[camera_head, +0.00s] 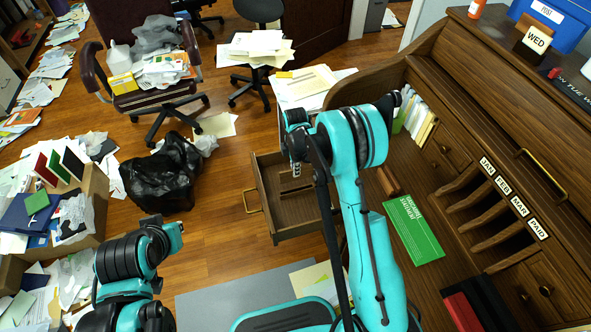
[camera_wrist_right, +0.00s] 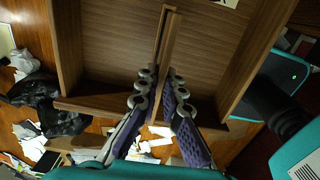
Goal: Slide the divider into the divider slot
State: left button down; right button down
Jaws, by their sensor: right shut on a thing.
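A thin wooden divider (camera_wrist_right: 167,45) stands between the fingers of my right gripper (camera_wrist_right: 160,92) in the right wrist view. The gripper is shut on it. The divider is over the open drawer (camera_wrist_right: 105,40), and I cannot tell whether it touches the drawer. In the head view the drawer (camera_head: 262,192) is pulled out of the wooden desk, and my right gripper (camera_head: 296,170) reaches down into it, with the arm hiding part of it. I cannot make out the divider slot for certain. My left arm shows at the lower left, but its gripper is out of view.
A green book (camera_head: 412,230) lies on the desktop. A black bag (camera_head: 160,175) stands on the floor left of the drawer. Some wood floor between them is clear.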

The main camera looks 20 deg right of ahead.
aim_at(296, 179)
jog(key=shift+f+b, duration=0.25)
jog(key=shift+b, duration=0.1)
jog(key=shift+f+b, duration=2.1)
jog(key=shift+f, duration=0.6)
jog(key=shift+f, duration=0.25)
jog(key=shift+f, duration=1.75)
jog(key=c, duration=1.6)
grip_release()
